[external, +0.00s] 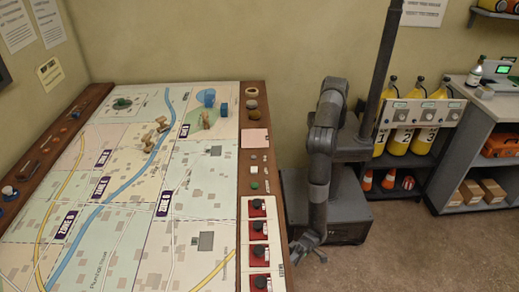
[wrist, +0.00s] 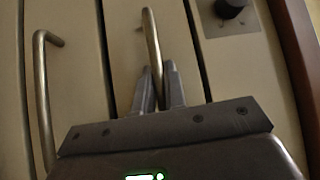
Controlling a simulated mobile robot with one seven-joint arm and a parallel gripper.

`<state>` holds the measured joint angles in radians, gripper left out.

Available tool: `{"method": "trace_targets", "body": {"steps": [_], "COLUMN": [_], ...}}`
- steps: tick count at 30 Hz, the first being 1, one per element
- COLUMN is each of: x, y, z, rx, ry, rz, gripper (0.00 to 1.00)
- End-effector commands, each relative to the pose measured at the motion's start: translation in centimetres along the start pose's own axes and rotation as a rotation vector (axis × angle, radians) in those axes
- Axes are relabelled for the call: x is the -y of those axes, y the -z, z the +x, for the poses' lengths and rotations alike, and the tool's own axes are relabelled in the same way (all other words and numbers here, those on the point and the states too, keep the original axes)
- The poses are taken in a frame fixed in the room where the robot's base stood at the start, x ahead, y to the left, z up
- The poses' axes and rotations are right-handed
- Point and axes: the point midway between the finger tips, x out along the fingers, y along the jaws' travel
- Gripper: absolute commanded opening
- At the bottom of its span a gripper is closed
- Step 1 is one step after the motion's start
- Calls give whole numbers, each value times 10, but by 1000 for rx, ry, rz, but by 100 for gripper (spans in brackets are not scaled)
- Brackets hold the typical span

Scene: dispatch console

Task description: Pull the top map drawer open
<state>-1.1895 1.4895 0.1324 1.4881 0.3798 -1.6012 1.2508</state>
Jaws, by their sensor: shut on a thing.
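In the wrist view my gripper (wrist: 161,88) is shut on a slim metal bar handle (wrist: 151,32), with one finger on each side of it. The handle is on a pale drawer front (wrist: 128,60) that shows as an upright strip between two dark gaps. Whether this drawer stands out from its neighbours cannot be told. A second bar handle (wrist: 42,95) is on the panel to the left, clear of my fingers. In the external view my gripper (external: 304,246) is low at the right side of the map table (external: 245,140); the drawer fronts are hidden there.
A dark knob (wrist: 229,8) on a metal plate is on the panel right of the held handle. Red switch boxes (external: 258,230) line the table's near right edge. Open floor (external: 420,250) lies to the right, with yellow cylinders (external: 400,138) and a shelf (external: 470,150) behind.

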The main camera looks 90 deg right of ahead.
Motion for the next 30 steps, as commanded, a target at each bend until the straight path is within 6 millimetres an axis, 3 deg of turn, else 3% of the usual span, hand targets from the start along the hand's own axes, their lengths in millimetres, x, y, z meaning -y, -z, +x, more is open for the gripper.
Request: {"method": "trace_targets", "body": {"steps": [14,20,30], "x": [2,8,26], "y": [-10,-36,-100], "z": [-10,-36,-101], "rx": [1,2,4], "ry": [-3,-3,-4], "rz": [2,3,2], "gripper": [0,0,0]}}
